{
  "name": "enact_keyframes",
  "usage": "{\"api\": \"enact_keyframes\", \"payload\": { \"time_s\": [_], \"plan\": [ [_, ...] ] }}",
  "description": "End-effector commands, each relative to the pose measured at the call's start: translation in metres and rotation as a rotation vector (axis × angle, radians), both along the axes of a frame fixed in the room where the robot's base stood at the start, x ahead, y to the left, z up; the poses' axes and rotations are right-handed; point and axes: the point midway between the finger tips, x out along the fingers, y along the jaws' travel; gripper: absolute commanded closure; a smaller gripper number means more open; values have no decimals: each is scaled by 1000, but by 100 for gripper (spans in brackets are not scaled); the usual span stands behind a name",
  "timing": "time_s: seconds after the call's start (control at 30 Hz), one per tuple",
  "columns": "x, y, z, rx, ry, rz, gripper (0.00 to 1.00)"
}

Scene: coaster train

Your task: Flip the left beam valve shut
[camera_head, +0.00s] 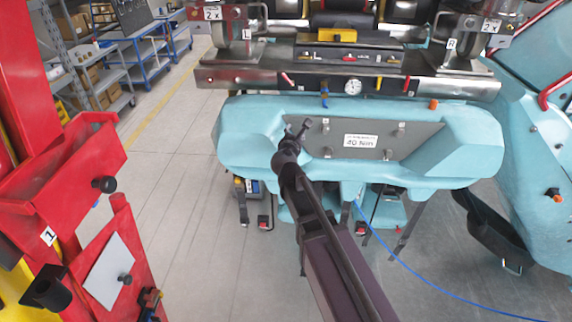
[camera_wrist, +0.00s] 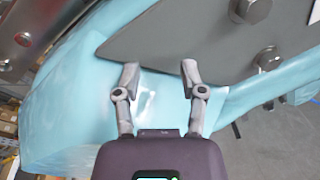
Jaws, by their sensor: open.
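The metal beam (camera_head: 230,77) runs across the top of the light-blue train body in the head view. A small red lever (camera_head: 287,79) sits on its left part, slanting; I cannot tell for sure whether it is the left beam valve. Another red lever (camera_head: 407,84) is on the right part. My gripper (camera_head: 297,127) is open and empty, below the left lever, in front of the left end of the grey panel. In the wrist view my gripper (camera_wrist: 159,70) has its fingers apart over the light-blue surface and the panel's edge. No lever shows clearly there.
A round gauge (camera_head: 353,87) and a blue part (camera_head: 324,96) are on the beam. A red cabinet (camera_head: 75,160) stands at left, with open floor (camera_head: 175,180) between.

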Motion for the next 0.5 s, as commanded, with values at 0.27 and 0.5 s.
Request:
{"api": "enact_keyframes", "payload": {
  "time_s": [0.27,0.5],
  "plan": [
    [-7,-2,-17,270,35,-24,47],
    [-12,-1,-30,506,67,-52,47]
  ]
}}
